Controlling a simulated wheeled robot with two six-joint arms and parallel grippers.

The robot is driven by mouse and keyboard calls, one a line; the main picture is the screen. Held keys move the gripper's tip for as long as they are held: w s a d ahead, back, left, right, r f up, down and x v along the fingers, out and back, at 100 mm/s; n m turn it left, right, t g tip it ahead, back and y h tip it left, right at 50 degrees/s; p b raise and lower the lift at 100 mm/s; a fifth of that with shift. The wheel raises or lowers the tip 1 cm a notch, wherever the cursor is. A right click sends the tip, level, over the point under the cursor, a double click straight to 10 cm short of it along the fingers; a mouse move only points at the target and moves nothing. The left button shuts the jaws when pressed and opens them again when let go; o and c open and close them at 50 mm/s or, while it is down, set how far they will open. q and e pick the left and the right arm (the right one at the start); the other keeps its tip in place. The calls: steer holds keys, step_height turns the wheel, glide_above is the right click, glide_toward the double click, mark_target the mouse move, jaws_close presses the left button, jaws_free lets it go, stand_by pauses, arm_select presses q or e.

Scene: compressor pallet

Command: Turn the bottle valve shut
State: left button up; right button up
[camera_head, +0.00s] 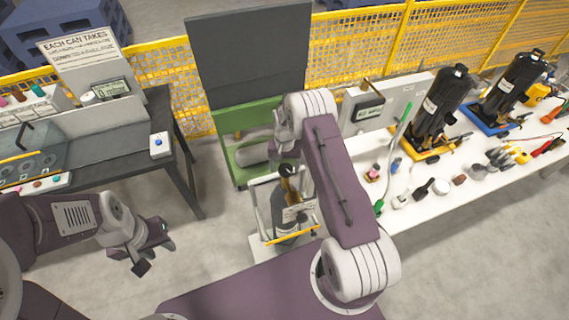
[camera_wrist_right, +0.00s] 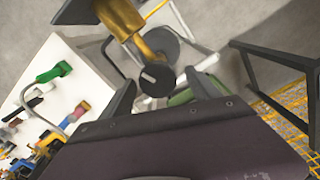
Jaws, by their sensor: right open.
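The grey bottle (camera_head: 283,232) stands upright in a white-framed trolley, with a pale label and a yellow bar across its front. Its brass valve (camera_head: 287,186) rises at the top. In the right wrist view the brass valve body (camera_wrist_right: 122,18) carries a round black handwheel (camera_wrist_right: 157,80) with a white mark. My right gripper (camera_wrist_right: 160,98) is open, its two dark fingers either side of the handwheel and apart from it. In the head view my right arm partly hides the bottle top. My left gripper (camera_head: 152,257) is open and empty, low at the left.
A white table (camera_head: 425,205) with two dark compressors and several small parts stands at the right. A dark bench (camera_head: 110,148) stands at the left. A green cart (camera_head: 245,118) and yellow mesh fence are behind. The floor between my left gripper and the trolley is clear.

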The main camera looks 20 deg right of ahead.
steer(key=shift+d+f, duration=0.25)
steer(key=shift+a, duration=0.15)
steer(key=c, duration=1.3)
steer(key=m+b, duration=0.2)
steer(key=shift+f+b, duration=0.3)
steer(key=shift+b, duration=0.05)
steer(key=shift+c, duration=0.3)
steer(key=shift+m+b, duration=0.35)
steer(key=shift+m, duration=0.35)
steer(key=shift+r+m, duration=0.3)
steer(key=shift+m, duration=0.3)
steer(key=o, duration=1.4)
steer(key=shift+c, duration=0.2)
